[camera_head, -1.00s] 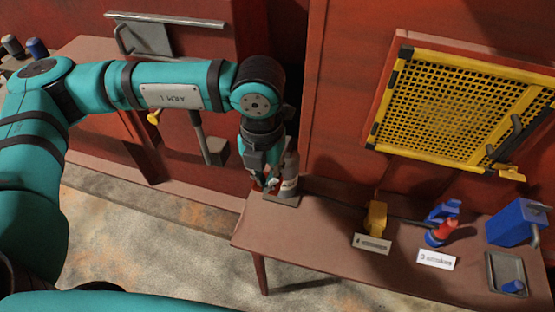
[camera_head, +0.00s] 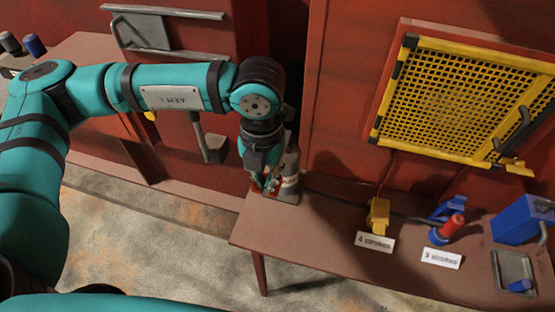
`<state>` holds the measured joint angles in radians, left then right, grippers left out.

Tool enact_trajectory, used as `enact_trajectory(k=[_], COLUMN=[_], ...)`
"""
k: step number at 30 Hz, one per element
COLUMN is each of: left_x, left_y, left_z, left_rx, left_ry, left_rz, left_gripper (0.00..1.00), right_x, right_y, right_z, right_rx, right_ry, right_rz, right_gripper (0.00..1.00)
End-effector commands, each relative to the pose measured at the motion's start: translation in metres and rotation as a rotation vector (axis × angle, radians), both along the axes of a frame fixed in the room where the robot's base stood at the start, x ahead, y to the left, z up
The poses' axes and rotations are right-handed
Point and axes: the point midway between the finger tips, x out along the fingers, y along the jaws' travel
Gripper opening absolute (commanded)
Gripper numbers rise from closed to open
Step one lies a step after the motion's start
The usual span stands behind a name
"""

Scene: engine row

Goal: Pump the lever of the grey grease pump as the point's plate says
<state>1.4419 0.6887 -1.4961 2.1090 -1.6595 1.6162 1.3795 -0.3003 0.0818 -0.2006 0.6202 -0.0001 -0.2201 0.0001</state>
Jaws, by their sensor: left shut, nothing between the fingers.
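The grey grease pump (camera_head: 291,172) stands upright on a dark base at the left end of the brown bench. My left gripper (camera_head: 265,190) points down right beside it, on its left, with its fingers shut and empty. It partly hides the pump. I cannot make out the lever or tell whether the fingers touch the pump. A white plate (camera_head: 375,242), which seems to read "4 strokes", lies before a yellow fitting (camera_head: 379,214). Another plate (camera_head: 441,258), seemingly "3 strokes", lies before a blue and red fitting (camera_head: 438,236). My right gripper is out of view.
The bench (camera_head: 320,240) is bare between the pump and the yellow fitting. A dark hose crosses it behind. A blue box (camera_head: 523,219) and a grey tray (camera_head: 512,262) are at the right. A yellow mesh guard (camera_head: 455,100) hangs on the red wall above.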

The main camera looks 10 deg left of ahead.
Motion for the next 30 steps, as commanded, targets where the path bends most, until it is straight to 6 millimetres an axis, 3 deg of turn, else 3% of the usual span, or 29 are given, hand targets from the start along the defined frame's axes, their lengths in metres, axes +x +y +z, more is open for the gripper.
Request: enact_trajectory(k=[1, 12, 19, 30], left_x=[0.0, 0.0, 0.001, 0.001], left_y=[0.0, 0.0, 0.0, 0.0], left_z=[-0.01, -0.04, -0.021, 0.024], left_rx=[0.0, -0.001, 0.0, -0.001], left_ry=[0.0, -0.001, -0.001, -0.001], left_rz=[0.0, 0.0, 0.001, 0.0], left_gripper=[0.0, 0.0, 0.0, 0.0], right_x=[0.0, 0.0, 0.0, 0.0], right_y=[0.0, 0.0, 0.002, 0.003], right_z=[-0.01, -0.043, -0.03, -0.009], right_rx=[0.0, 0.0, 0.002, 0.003], right_ry=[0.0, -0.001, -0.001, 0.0], right_rz=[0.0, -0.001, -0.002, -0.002], right_gripper=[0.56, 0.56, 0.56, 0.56])
